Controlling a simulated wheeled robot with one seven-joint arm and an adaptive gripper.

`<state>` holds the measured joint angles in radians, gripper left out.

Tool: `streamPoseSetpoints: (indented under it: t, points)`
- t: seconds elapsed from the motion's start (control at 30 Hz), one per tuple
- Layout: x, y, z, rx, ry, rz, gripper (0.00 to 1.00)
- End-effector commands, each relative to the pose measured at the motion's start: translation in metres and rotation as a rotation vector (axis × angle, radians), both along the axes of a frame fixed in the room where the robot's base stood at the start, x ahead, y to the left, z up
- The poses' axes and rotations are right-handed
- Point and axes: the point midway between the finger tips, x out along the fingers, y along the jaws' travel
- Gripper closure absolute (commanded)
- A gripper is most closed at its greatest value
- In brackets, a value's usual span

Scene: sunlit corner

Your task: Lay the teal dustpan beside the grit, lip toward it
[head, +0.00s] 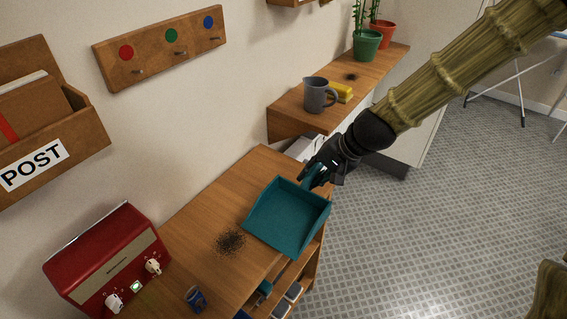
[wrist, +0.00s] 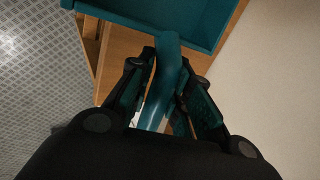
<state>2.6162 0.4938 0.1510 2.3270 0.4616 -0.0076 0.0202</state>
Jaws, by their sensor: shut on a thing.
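The teal dustpan (head: 287,215) is at the right end of the wooden cabinet top (head: 205,217) in the head view, its open side facing left toward the grit. The dark grit (head: 230,242) lies in a small pile on the wood, just left of the dustpan's lip. My gripper (head: 316,176) is shut on the dustpan's handle (wrist: 163,75), which runs between the fingers in the wrist view. The pan (wrist: 185,17) shows at the top there. I cannot tell whether the pan touches the wood.
A red radio (head: 108,262) and a blue mug (head: 196,298) stand left of the grit. A teal-handled thing (head: 265,288) shows below the front edge. A shelf behind holds a grey jug (head: 318,95), a yellow block (head: 341,92) and potted plants (head: 367,45).

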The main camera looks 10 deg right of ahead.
Motion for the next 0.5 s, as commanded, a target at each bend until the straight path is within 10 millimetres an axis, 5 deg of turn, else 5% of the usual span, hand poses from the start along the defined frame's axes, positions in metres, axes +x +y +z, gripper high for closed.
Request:
streamPoseSetpoints:
  t: [0.5]
  points:
    - [0.097, 0.024, -0.008, -0.001, -0.001, 0.0, 1.0]
